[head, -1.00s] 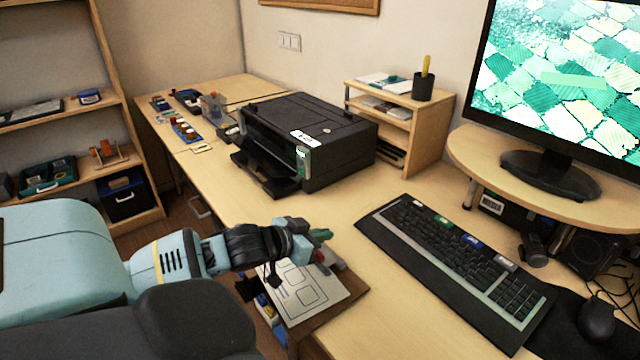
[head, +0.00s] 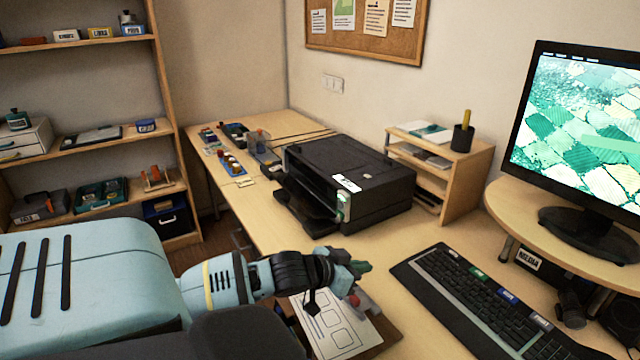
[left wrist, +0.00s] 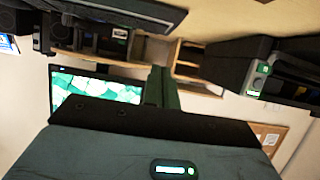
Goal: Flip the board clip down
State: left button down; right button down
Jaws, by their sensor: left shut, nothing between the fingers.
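A brown board (head: 390,341) with a white printed sheet (head: 335,325) lies at the near edge of the desk in the head view. A small red and grey part (head: 359,300) sits at the board's far end and looks like the clip; the gripper and arm partly cover that end, and its exact angle cannot be told. My left gripper (head: 362,267) is shut and empty, just above and beyond this part. Whether it touches is unclear. Its dark green fingers (left wrist: 163,88) are together in the left wrist view. My right gripper is not in view.
A black printer (head: 350,190) stands behind the gripper. A keyboard (head: 490,305) lies to the right, with a monitor (head: 585,140) on a riser behind it. A wooden organiser (head: 460,185) is at the wall. Bare desk lies between board and keyboard.

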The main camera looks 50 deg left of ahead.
pick_arm(q)
jog(key=shift+s+f+b, duration=0.25)
jog(key=shift+s+b, duration=0.1)
jog(key=shift+s, duration=0.3)
jog(key=s, duration=0.2)
jog(key=s+f, duration=0.1)
jog(key=s, duration=0.1)
jog(key=s+f, duration=0.1)
jog(key=s, duration=0.1)
jog(key=shift+s+a+f, duration=0.15)
jog(key=shift+a, duration=0.1)
jog(key=shift+s+a+f, duration=0.1)
jog(key=shift+s+f, duration=0.15)
jog(key=shift+s, duration=0.7)
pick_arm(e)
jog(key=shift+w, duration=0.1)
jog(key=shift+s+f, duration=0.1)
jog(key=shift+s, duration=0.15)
